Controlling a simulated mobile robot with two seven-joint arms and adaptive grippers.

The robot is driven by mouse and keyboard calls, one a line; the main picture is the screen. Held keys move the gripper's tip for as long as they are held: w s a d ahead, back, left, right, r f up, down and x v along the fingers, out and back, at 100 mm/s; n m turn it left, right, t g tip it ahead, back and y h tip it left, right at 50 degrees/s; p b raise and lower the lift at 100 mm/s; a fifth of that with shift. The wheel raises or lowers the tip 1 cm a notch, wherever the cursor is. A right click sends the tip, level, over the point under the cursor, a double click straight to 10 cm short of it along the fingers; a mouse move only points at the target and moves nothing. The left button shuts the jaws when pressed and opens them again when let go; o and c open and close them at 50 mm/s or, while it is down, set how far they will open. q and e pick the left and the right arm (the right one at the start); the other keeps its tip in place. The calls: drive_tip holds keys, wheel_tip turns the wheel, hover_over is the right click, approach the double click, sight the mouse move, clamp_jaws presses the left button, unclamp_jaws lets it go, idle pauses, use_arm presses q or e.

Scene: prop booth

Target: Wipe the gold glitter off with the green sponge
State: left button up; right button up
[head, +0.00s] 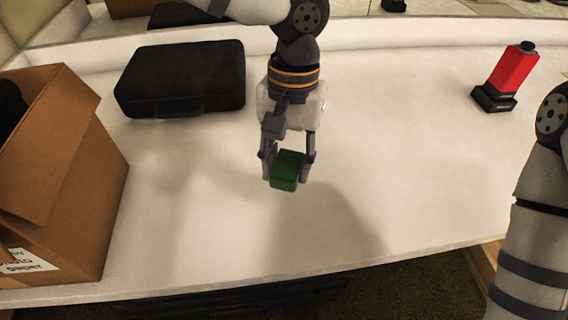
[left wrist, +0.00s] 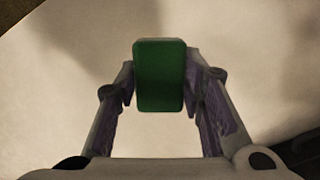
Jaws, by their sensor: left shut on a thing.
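The green sponge (head: 286,171) is held between the fingers of my left gripper (head: 288,160), above the middle of the white table (head: 390,190). In the left wrist view the sponge (left wrist: 159,76) sits between both fingertips of my left gripper (left wrist: 159,85), with pale table surface behind it. I cannot make out any gold glitter on the table in either view. My right arm shows at the right edge of the head view, but its gripper is out of view.
A black case (head: 180,78) lies at the back left. An open cardboard box (head: 80,170) stands at the left edge. A red bottle-like thing on a black base (head: 511,72) stands at the back right. The table's middle and front are clear.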

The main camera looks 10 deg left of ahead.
use_arm(q)
drive_tip(key=shift+r, duration=0.85)
